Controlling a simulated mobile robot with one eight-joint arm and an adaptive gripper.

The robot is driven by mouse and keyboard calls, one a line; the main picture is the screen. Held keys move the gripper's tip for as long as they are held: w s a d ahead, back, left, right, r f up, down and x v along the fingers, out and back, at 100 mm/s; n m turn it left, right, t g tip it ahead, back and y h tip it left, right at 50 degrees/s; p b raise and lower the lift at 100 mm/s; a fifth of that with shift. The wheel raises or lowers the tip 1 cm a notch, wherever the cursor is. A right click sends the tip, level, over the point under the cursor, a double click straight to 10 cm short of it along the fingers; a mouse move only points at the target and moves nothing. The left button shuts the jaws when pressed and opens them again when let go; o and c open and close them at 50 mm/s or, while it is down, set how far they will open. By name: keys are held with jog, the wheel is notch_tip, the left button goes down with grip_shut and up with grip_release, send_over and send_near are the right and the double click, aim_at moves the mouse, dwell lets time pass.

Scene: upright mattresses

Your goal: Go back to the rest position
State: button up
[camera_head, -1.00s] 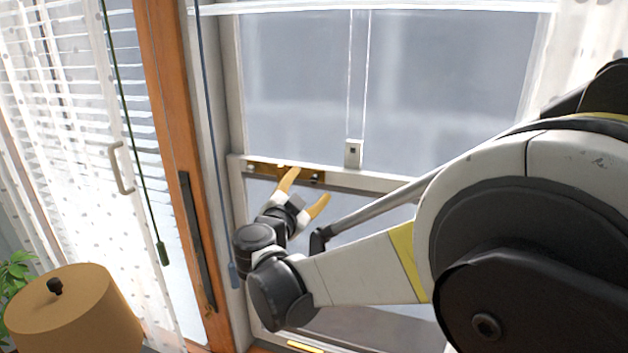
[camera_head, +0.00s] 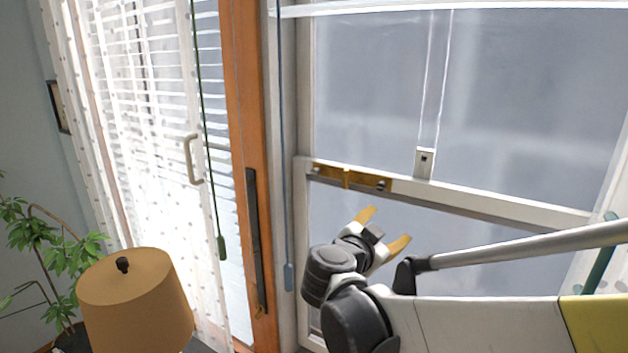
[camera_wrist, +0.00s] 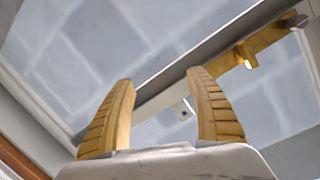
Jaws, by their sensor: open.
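My gripper (camera_head: 384,230) is open and empty, with two yellow fingers apart in front of the lower window pane. In the head view it is below and to the right of the brass latch (camera_head: 350,178) on the window's white cross rail (camera_head: 480,203). In the wrist view, my gripper (camera_wrist: 165,110) shows both fingers spread with nothing between them. The brass latch (camera_wrist: 262,48) is past the right finger, apart from it.
A tan lamp (camera_head: 135,305) stands at lower left, with a plant (camera_head: 50,250) beside it. Left of the window are a wooden post (camera_head: 247,120), a blue cord (camera_head: 283,150) and a green cord (camera_head: 206,130). White blinds (camera_head: 135,100) hang farther left.

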jog(key=s+d+f+n+g+y+b, duration=0.1)
jog(key=s+d+f+n+b, duration=0.2)
jog(key=f, duration=0.4)
jog(key=s+d+f+g+y+b, duration=0.1)
jog(key=s+f+g+b, duration=0.1)
jog(key=s+f+b, duration=0.3)
jog(key=s+a+f+n+g+y+b, duration=0.1)
jog(key=s+f+n+y+b, duration=0.3)
jog(key=s+f, duration=0.4)
jog(key=s+a+f+n+g+y+b, duration=0.1)
jog(key=s+a+f+n+y+b, duration=0.2)
jog(key=s+f+b, duration=0.5)
notch_tip(320, 180, down, 8)
jog(key=a+n+b, duration=0.1)
jog(key=n, duration=0.1)
jog(key=shift+s+a+n+y, duration=0.3)
jog(key=shift+a+n+y, duration=0.05)
jog(key=shift+n+y, duration=0.05)
